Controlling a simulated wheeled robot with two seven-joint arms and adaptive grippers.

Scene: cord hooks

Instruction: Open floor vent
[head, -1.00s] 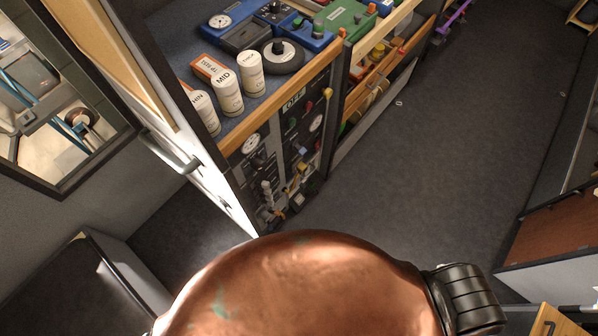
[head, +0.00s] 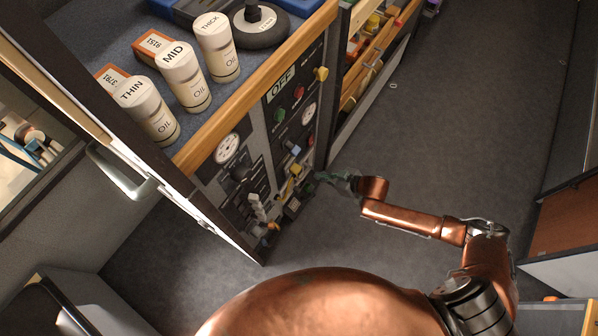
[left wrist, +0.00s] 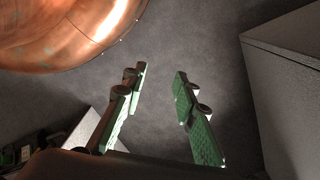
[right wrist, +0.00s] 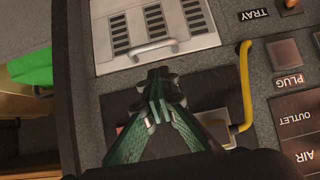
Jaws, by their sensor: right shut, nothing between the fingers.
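In the right wrist view, a pale slotted panel (right wrist: 160,22) with a white bar handle (right wrist: 153,48) is set in a grey board; it looks like a vent, but I see no label naming it. My right gripper (right wrist: 160,80) is shut and empty, its tips in front of the panel just below the handle; I cannot tell if they touch. In the head view my right gripper (head: 330,177) reaches the lower front of the control cabinet (head: 255,160). My left gripper (left wrist: 160,78) is open and empty above the grey floor, seen only in its wrist view.
A yellow bent bar (right wrist: 245,85) stands right of the right gripper, with labelled square plates (right wrist: 288,52) beyond. White oil canisters (head: 178,75) stand on the cabinet top. A grey box (left wrist: 290,80) is right of the left gripper. The floor (head: 460,120) right of the cabinet is clear.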

